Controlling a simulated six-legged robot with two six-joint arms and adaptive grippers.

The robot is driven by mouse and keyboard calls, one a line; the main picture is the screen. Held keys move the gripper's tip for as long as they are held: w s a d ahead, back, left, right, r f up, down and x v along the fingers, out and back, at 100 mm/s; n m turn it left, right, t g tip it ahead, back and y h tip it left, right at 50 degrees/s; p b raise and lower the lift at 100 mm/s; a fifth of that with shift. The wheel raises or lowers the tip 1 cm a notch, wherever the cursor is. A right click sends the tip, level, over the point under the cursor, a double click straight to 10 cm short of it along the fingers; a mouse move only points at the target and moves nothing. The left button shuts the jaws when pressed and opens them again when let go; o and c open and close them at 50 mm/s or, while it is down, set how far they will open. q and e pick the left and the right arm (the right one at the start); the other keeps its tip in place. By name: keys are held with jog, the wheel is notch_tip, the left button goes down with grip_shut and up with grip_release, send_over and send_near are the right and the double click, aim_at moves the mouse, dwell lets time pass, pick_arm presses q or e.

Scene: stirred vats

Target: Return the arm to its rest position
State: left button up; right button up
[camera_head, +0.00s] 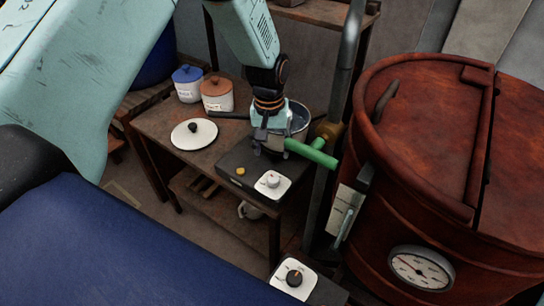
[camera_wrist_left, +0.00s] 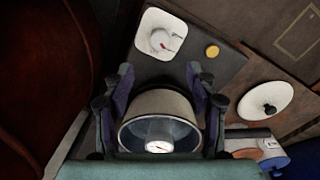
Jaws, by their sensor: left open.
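My left arm comes in from the upper left of the head view. Its left gripper (camera_head: 268,148) points down over the small table, in front of a metal pot (camera_head: 300,122). In the left wrist view the gripper (camera_wrist_left: 160,85) has its two fingers spread wide. The pot (camera_wrist_left: 160,105) shows beyond and between them, with a round-faced gauge (camera_wrist_left: 160,146) over its opening. I see nothing held in the fingers. Whether a finger touches the pot I cannot tell. My right gripper is not in view.
A dark hot plate with a white dial (camera_head: 272,183) sits on the wooden table (camera_head: 160,123). A white lid (camera_head: 193,134), a blue-lidded jar (camera_head: 188,84) and a brown-lidded jar (camera_head: 217,94) stand left. A green handle (camera_head: 312,152) and a large rusty vat (camera_head: 420,150) are close on the right.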

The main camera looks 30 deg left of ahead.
pick_arm(q)
jog(key=shift+r, duration=0.2)
dwell(0.4)
jog(key=f+t, duration=0.2)
jog(key=f+m, duration=0.1)
jog(key=shift+w+d+t, duration=0.25)
jog(key=shift+d+t, duration=0.05)
jog(key=shift+t, duration=0.1)
jog(key=s+f+g+b, duration=0.1)
jog(key=s+f+b, duration=0.2)
jog(key=s+f, duration=0.3)
jog(key=s+d+f+m+g+b, duration=0.1)
jog(key=s+f+b, duration=0.2)
jog(key=s, duration=1.3)
jog(key=s+d+f+m+g+b, duration=0.1)
jog(key=s+f+b, duration=0.2)
jog(key=s+f, duration=0.6)
jog(key=s, duration=0.3)
jog(key=shift+d+f, duration=0.15)
jog(key=shift+f, duration=0.25)
jog(key=shift+s, duration=0.15)
